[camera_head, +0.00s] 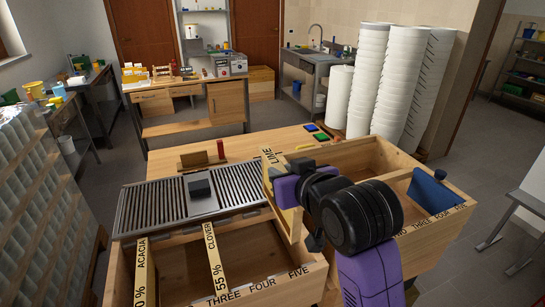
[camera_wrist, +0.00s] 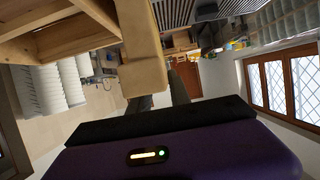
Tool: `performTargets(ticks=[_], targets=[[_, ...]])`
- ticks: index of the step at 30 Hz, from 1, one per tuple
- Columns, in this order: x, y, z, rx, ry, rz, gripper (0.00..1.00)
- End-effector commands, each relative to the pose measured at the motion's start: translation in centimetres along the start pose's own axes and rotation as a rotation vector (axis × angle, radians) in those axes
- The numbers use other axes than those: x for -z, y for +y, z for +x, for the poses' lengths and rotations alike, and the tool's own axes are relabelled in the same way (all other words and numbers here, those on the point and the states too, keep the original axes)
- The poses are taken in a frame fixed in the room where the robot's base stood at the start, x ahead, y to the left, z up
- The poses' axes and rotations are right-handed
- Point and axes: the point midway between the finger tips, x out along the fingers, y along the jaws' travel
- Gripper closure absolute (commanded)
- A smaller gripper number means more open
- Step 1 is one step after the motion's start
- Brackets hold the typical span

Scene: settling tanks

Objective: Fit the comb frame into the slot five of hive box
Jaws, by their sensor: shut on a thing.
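The comb frame (camera_head: 270,160), a pale wooden piece with a top bar marked LIME, is held by my gripper (camera_head: 284,190) in the head view. It sits above the gap between the two boxes, and my gripper hides part of it. A pale wooden bar (camera_wrist: 140,50), likely this frame, shows in the wrist view. The left hive box (camera_head: 290,283) has THREE, FOUR and FIVE on its front rim. Bars marked ACACIA (camera_head: 141,265) and CLOVER (camera_head: 214,262) lie across it; the FIVE end looks empty. The right box (camera_head: 455,195) is also lettered, partly hidden by my arm.
A slatted metal grid (camera_head: 150,206) with a dark block (camera_head: 200,188) lies behind the left box. A red cylinder (camera_head: 220,149) stands on the bench (camera_head: 265,138). Tall white stacks (camera_head: 400,80) stand behind.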

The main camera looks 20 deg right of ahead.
Motion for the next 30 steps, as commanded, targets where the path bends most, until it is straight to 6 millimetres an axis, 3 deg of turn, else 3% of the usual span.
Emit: performTargets(ticks=[17,30], targets=[[0.1,0.0,-0.3,0.0,0.005,-0.001,1.0],[-2.8,0.0,1.0,0.0,0.003,0.0,1.0]])
